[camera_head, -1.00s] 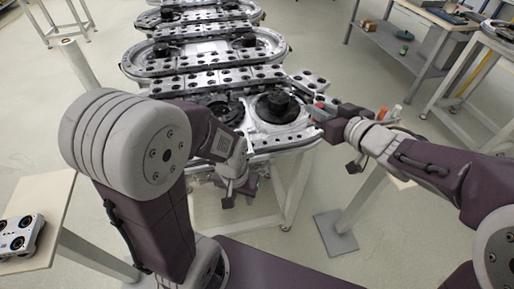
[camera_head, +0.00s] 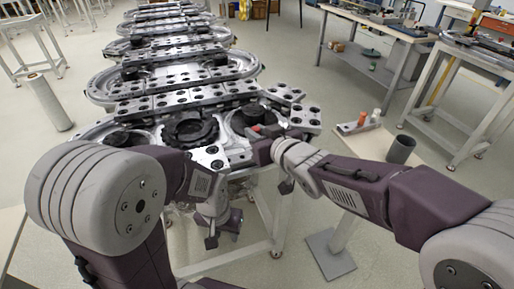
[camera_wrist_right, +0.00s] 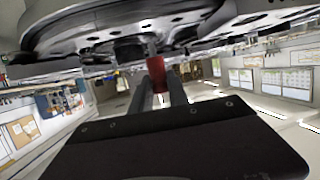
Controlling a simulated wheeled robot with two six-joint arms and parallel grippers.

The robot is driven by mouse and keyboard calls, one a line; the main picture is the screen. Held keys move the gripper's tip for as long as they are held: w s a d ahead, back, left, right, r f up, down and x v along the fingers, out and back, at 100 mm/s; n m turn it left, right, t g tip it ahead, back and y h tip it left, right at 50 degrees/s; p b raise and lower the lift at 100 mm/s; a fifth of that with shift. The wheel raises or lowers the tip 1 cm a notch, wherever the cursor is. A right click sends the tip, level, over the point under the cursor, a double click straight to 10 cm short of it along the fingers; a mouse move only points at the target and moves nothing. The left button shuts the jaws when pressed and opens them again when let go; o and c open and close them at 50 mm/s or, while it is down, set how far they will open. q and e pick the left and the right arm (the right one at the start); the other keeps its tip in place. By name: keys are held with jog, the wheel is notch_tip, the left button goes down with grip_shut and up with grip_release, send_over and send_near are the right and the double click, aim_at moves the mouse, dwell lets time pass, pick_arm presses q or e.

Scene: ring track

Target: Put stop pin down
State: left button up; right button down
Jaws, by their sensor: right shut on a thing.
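The ring track (camera_head: 170,88) runs away from me down the middle of the head view. My right gripper (camera_head: 262,136) is at the near right end of the track, beside a black round hub (camera_head: 252,116). It is shut on the red stop pin, whose red part shows in the right wrist view (camera_wrist_right: 156,73) between the two fingers, below the track's underside edge. The pin's lower part is hidden by the fingers. My left gripper (camera_head: 222,228) hangs low in front of the track, its fingers apart and empty.
A black toothed ring (camera_head: 190,130) sits on the near end of the track. A workbench (camera_head: 375,50) stands further back. Floor between is clear.

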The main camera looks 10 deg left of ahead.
notch_tip(320, 180, down, 4)
jog(key=shift+f+b, duration=0.1)
jog(key=shift+b, duration=0.75)
jog(key=shift+f, duration=0.1)
jog(key=c, duration=1.3)
grip_release()
